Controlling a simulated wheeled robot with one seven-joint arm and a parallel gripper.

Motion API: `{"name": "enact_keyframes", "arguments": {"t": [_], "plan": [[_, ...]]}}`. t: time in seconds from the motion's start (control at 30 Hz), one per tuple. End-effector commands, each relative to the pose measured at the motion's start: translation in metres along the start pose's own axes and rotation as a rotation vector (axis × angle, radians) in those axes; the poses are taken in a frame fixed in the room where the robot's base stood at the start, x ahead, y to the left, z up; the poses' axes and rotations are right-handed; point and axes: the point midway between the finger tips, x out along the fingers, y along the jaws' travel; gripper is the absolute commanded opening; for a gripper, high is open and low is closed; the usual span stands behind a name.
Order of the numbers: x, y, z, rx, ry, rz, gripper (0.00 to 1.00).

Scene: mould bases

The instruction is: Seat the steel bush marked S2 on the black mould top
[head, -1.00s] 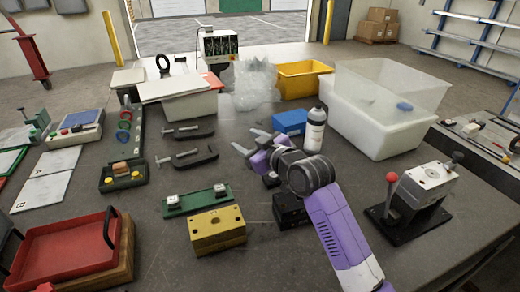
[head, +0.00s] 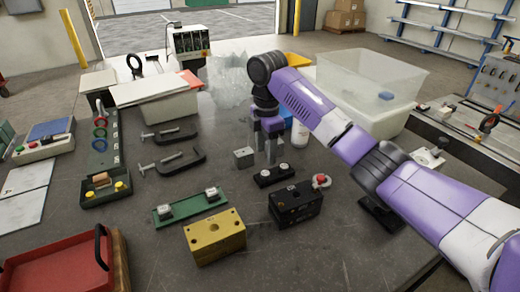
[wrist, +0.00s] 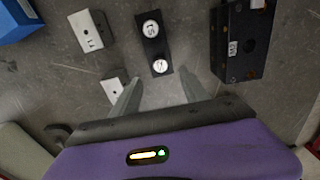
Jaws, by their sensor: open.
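A small black holder (head: 274,174) carries two round pale-topped bushes. In the wrist view the holder (wrist: 153,46) shows the far bush (wrist: 150,28), apparently marked S1 upside down, and the near bush (wrist: 160,66), whose mark seems to contain a 2 but is not fully readable. The black mould (head: 296,204) stands in front and to the right of the holder; it also shows in the wrist view (wrist: 243,45), with a dark hole and a white label. My gripper (head: 262,150) points down, open and empty, above the table behind the holder. Its fingertips (wrist: 162,88) straddle the near bush's side, apart from it.
A round pale piece with red (head: 321,180) is at the black mould's right corner. Clamps (head: 172,160) lie farther left.

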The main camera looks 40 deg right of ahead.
Motion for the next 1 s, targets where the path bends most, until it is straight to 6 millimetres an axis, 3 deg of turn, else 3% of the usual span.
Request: {"name": "enact_keyframes", "arguments": {"t": [0.17,0.6,1.0], "plan": [[0.011,-0.002,0.000,-0.026,-0.003,-0.008,0.53],[0.069,-0.002,0.000,-0.022,-0.003,-0.005,0.53],[0.079,-0.002,0.000,-0.023,-0.003,-0.003,0.53]]}}
